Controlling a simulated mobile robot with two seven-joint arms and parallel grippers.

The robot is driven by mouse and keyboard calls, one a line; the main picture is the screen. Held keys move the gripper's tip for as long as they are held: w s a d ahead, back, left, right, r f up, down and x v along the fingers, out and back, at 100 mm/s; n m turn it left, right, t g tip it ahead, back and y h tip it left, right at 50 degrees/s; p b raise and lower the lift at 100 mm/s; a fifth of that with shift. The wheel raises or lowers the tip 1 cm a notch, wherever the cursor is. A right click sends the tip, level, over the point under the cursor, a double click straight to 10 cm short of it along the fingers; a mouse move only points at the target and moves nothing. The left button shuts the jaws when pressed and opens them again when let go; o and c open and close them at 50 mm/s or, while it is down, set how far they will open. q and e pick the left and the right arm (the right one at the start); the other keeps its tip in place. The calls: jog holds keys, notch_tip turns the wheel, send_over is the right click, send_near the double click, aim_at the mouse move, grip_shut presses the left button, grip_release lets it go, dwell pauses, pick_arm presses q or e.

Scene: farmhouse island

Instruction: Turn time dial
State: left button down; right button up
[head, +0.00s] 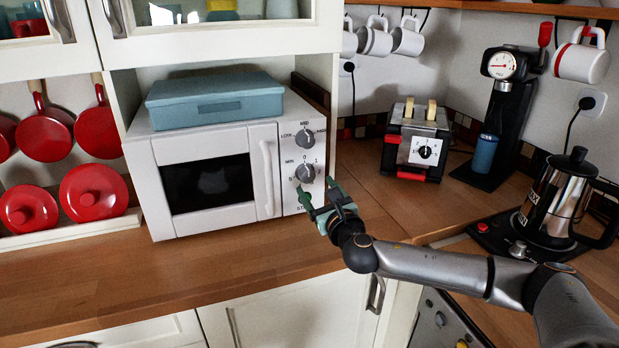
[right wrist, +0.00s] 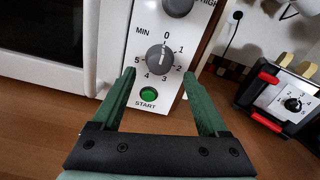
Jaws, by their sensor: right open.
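The white microwave (head: 207,165) stands on the wooden counter with its door shut. Its time dial (head: 305,173) is the lower knob, below the power dial (head: 305,138). In the right wrist view the time dial (right wrist: 160,58) is a grey knob ringed by the numbers 0 to 5 and marked MIN, with a green START button (right wrist: 149,95) below it. My right gripper (head: 316,190) is open in front of the lower control panel. In the right wrist view its green fingers (right wrist: 160,75) frame the dial from below, with nothing between them. My left gripper is not in view.
A blue box (head: 215,101) lies on top of the microwave. A toaster (head: 415,142), a coffee machine (head: 496,118) and a kettle (head: 556,200) stand to the right. The counter (head: 215,262) in front of the microwave is clear.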

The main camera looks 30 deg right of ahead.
aim_at(309, 177)
jog(key=shift+x, duration=2.8)
jog(key=shift+c, duration=0.3)
grip_shut()
